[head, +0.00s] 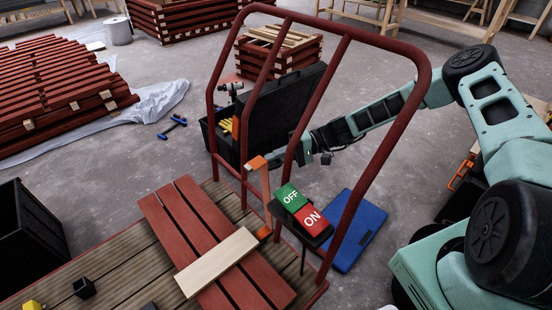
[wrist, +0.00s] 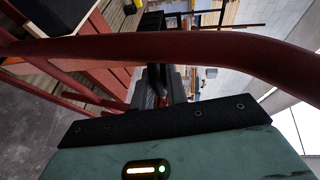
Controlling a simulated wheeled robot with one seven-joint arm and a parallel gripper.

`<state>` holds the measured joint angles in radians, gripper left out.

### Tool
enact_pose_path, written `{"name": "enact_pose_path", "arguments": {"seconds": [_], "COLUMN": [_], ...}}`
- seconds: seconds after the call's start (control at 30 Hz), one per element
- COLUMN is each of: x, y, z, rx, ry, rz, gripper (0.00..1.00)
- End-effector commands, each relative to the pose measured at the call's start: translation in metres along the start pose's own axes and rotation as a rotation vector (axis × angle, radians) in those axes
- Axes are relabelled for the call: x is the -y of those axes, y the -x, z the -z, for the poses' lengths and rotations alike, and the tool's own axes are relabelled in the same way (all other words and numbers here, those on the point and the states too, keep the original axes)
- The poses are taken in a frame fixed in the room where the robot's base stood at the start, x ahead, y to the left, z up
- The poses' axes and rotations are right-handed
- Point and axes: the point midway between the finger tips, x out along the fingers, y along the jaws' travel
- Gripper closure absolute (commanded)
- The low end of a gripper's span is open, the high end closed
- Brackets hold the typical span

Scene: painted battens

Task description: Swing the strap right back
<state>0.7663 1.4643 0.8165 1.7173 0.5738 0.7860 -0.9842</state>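The strap (head: 265,200) seems to be the narrow orange-brown strip on the trolley's red tube frame. It stands nearly upright in the head view, with a bright orange tab (head: 257,163) at its upper end and another orange piece at its foot. My gripper (head: 274,160) reaches in from the right through the frame, its fingers at or beside the upper tab. Whether they touch or grip it is unclear. In the wrist view the dark fingers (wrist: 160,85) show behind a red tube; the space between them is too dark to read.
A green OFF and red ON switch box (head: 302,210) sits just right of the strap. Red battens and a pale board (head: 216,262) lie on the deck.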

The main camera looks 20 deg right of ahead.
Motion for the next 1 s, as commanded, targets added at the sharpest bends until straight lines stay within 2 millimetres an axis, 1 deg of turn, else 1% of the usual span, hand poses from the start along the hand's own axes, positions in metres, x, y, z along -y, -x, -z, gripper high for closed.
{"name": "enact_pose_path", "arguments": {"seconds": [0.13, 0.3, 0.37, 0.6, 0.63, 0.67, 0.7, 1.0], "x": [-0.009, -0.025, -0.027, -0.027, -0.027, -0.027, -0.027, -0.024], "y": [0.005, 0.025, 0.03, 0.03, 0.03, 0.03, 0.029, 0.03], "z": [0.002, 0.011, 0.012, 0.011, 0.011, 0.011, 0.011, 0.011], "rx": [-0.003, -0.007, -0.005, -0.001, -0.001, -0.001, 0.0, -0.001], "ry": [-0.002, -0.001, -0.003, -0.004, -0.004, -0.005, -0.005, -0.003], "rz": [-0.009, -0.013, -0.014, -0.015, -0.015, -0.014, -0.013, -0.008], "gripper": [1.0, 1.0, 1.0, 1.0, 0.8, 0.71, 0.67, 0.67]}}
